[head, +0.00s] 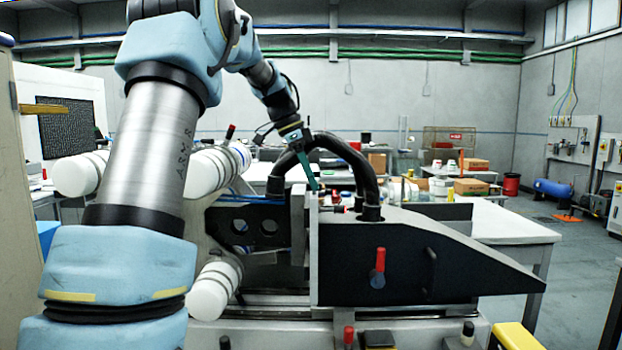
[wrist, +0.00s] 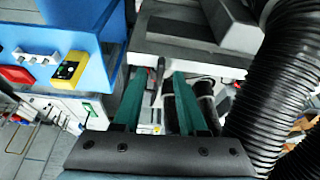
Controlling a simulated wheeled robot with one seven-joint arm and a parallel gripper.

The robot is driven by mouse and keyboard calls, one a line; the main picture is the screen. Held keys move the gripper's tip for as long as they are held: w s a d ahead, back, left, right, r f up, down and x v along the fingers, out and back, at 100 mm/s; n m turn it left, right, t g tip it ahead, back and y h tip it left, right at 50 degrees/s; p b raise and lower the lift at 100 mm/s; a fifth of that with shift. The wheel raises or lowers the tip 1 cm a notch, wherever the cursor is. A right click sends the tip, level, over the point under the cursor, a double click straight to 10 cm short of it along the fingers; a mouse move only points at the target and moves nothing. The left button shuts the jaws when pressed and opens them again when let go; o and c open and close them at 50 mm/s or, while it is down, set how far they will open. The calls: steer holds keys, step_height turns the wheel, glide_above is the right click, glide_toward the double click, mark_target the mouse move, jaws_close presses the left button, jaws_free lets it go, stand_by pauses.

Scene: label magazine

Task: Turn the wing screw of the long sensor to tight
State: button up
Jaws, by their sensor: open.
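My gripper (head: 312,180) reaches down over the middle of the machine in the head view, beside a black hose arch. In the wrist view my gripper (wrist: 154,78) shows two green fingers, apart. A thin dark upright part (wrist: 158,82) shows between the fingers. I cannot tell whether it is the wing screw or whether a finger touches it. The long sensor and its wing screw cannot be made out for certain in either view; the fingers and hoses cover part of that area.
A black hose (head: 350,165) arches close to my gripper; a thick ribbed hose (wrist: 285,80) fills the right of the wrist view. A dark sloped guard (head: 420,262) carries a red-handled lever (head: 379,266). A blue box (wrist: 75,45) with a yellow switch stands left.

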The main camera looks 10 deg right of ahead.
steer(key=b+v, duration=0.1)
steer(key=v, duration=0.9)
steer(key=shift+r, duration=0.4)
steer(key=shift+a, duration=0.1)
steer(key=s+a+f+n+y, duration=0.1)
steer(key=s+a+f+n, duration=0.15)
steer(key=f, duration=0.35)
steer(key=s+a+f+n+t+y, duration=0.1)
steer(key=s+a+f+n, duration=0.1)
steer(key=a+f+n, duration=0.3)
steer(key=s+f+n+y, duration=0.1)
steer(key=s+f+n, duration=0.15)
steer(key=f, duration=0.45)
steer(key=s+a+f+n, duration=0.4)
steer(key=s+f, duration=0.3)
steer(key=s, duration=0.1)
steer(key=s+a+f+n+t+y, duration=0.1)
steer(key=s+a+f+n, duration=0.3)
steer(key=s+f, duration=0.3)
steer(key=shift+s+a, duration=0.4)
steer(key=shift+s, duration=0.25)
steer(key=shift+f, duration=0.1)
